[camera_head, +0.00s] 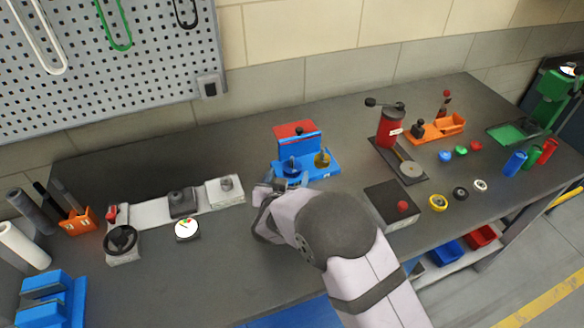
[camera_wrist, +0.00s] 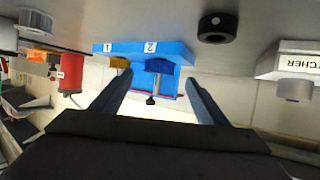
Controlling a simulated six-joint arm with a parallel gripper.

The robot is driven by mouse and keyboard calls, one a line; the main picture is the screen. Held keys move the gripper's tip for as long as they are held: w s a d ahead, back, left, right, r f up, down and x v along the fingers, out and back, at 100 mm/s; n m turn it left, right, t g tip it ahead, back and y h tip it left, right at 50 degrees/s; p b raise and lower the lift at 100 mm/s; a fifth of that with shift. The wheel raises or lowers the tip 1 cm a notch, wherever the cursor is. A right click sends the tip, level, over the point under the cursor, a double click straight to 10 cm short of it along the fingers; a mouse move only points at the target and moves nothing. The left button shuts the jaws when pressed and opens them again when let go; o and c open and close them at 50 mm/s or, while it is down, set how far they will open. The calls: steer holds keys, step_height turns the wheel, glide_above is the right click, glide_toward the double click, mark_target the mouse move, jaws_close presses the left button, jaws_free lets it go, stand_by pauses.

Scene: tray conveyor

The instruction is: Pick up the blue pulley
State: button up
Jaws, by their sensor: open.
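The blue pulley (camera_head: 291,165) sits on the left side of a blue stand (camera_head: 321,172), left of a yellow pulley (camera_head: 322,158). In the wrist view, which is upside down, the blue pulley (camera_wrist: 159,66) is by the label 2 and the yellow pulley (camera_wrist: 120,62) by the label 1. My gripper (camera_wrist: 158,80) is open, its fingers on either side of the blue pulley in that picture; I cannot tell the exact gap in depth. In the head view my gripper (camera_head: 272,190) is just in front of the stand, and my wrist hides part of the bench.
A dial gauge (camera_head: 187,230) and a white rail fixture (camera_head: 225,190) stand to the left. A red-buttoned box (camera_head: 393,204) and a red press (camera_head: 390,128) stand to the right. Small coloured rings and knobs lie farther right. The bench's back left is clear.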

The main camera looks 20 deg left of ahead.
mark_target(292, 167)
steer(key=shift+p+x, duration=0.75)
steer(key=shift+x, duration=1.45)
steer(key=shift+w+d+r, duration=0.1)
steer(key=shift+d, duration=0.05)
steer(key=c, duration=1.2)
